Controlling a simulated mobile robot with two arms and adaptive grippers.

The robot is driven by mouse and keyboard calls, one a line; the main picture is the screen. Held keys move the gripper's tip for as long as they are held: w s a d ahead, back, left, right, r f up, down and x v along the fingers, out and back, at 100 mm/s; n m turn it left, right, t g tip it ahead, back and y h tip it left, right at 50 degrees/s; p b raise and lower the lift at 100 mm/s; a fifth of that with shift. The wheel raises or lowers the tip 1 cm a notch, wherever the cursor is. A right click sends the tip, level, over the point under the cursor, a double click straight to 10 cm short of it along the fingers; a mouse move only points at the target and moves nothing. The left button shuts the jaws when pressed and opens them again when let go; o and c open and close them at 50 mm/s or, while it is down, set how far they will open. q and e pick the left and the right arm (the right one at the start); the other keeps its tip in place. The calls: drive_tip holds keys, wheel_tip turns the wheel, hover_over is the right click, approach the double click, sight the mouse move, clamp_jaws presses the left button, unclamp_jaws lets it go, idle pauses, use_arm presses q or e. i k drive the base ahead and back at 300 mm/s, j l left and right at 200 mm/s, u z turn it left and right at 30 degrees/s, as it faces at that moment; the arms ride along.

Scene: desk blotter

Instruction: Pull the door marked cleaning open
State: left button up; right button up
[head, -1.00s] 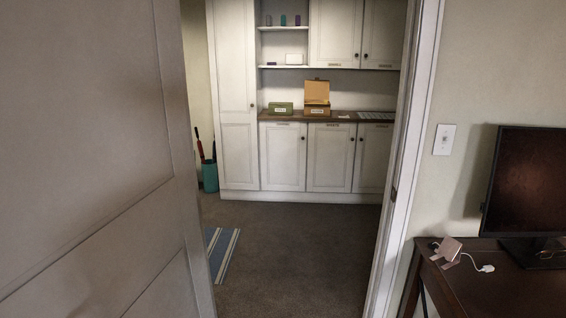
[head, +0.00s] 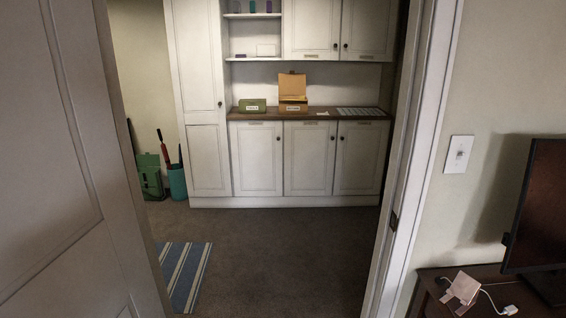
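A white cabinet wall stands across the room beyond an open doorway. Its lower doors are a left one (head: 257,160), a middle one (head: 308,160) and a right one (head: 358,160), all shut with dark knobs. Two upper doors, left (head: 311,28) and right (head: 368,28), are also shut. A tall door (head: 200,90) at the left is shut. Small label plates show on several doors, but they are too small to read, so I cannot tell which is marked cleaning. Neither gripper is in view.
The room door (head: 50,170) stands open at the left; the door frame (head: 412,170) is at the right. A striped rug (head: 184,272), green container (head: 150,178) and teal bin (head: 178,183) lie beyond. Carpet (head: 280,250) ahead is clear. A desk with a monitor (head: 540,215) is at right.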

sight(256, 146)
drive_tip(key=i+u, duration=0.1)
drive_tip(key=i, duration=2)
